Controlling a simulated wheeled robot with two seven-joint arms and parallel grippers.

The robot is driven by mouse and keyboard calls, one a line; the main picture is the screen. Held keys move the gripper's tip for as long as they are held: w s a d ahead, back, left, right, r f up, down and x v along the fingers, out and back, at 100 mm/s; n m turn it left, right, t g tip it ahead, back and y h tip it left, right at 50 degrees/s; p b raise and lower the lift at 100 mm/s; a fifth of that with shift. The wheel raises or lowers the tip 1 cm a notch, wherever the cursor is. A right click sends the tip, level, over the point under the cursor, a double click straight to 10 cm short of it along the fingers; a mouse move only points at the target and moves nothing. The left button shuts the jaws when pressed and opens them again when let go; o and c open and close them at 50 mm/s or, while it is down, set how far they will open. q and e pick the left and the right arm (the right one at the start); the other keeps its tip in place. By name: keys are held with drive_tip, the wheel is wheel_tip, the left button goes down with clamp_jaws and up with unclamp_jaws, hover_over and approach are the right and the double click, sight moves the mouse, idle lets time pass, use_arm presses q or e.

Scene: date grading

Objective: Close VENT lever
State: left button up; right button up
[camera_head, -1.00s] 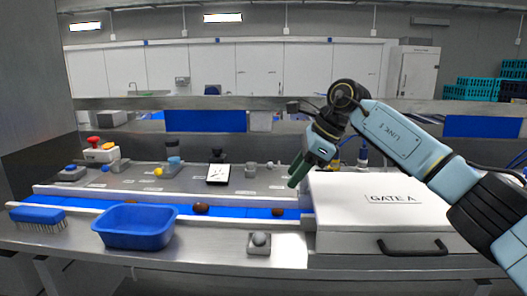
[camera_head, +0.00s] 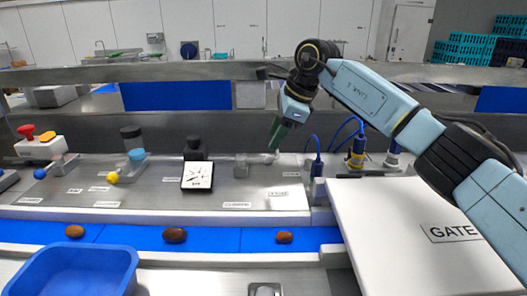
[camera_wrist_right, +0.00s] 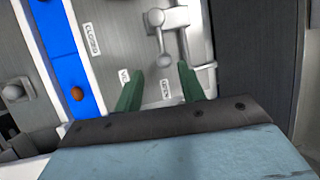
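The VENT lever (camera_wrist_right: 165,42) is a grey metal arm with ball ends on a bracket, seen in the right wrist view beyond my fingertips. Labels lie on the steel panel near it: CLOSED (camera_wrist_right: 91,39) to the left and OPEN (camera_wrist_right: 166,89) between my fingers. A partly covered label is beside the left finger. My left gripper is not in view.
The white GATE A box (camera_head: 400,215) stands to the right, with blue-cabled connectors (camera_head: 356,152) behind it. A dial (camera_head: 197,175) stands left of the lever. The blue belt (camera_head: 225,240) carries brown dates in front. A blue tub (camera_head: 75,265) is at front left. A steel shelf rail crosses behind.

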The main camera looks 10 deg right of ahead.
sight(264, 159)
drive_tip(key=p+x, duration=0.1)
drive_tip(key=x, duration=0.5)
drive_tip(key=shift+w+a+f, duration=0.1)
drive_tip(key=shift+w+f, duration=0.1)
drive_tip(key=shift+w+a+f, duration=0.25)
drive_tip(key=shift+f, duration=0.4)
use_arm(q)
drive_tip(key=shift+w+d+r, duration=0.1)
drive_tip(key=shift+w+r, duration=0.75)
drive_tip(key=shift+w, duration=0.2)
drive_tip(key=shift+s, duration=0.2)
use_arm(e)
drive_tip(key=shift+c, duration=0.4)
clamp_jaws()
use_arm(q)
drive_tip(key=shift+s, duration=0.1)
use_arm(e)
drive_tip(key=shift+f, duration=0.1)
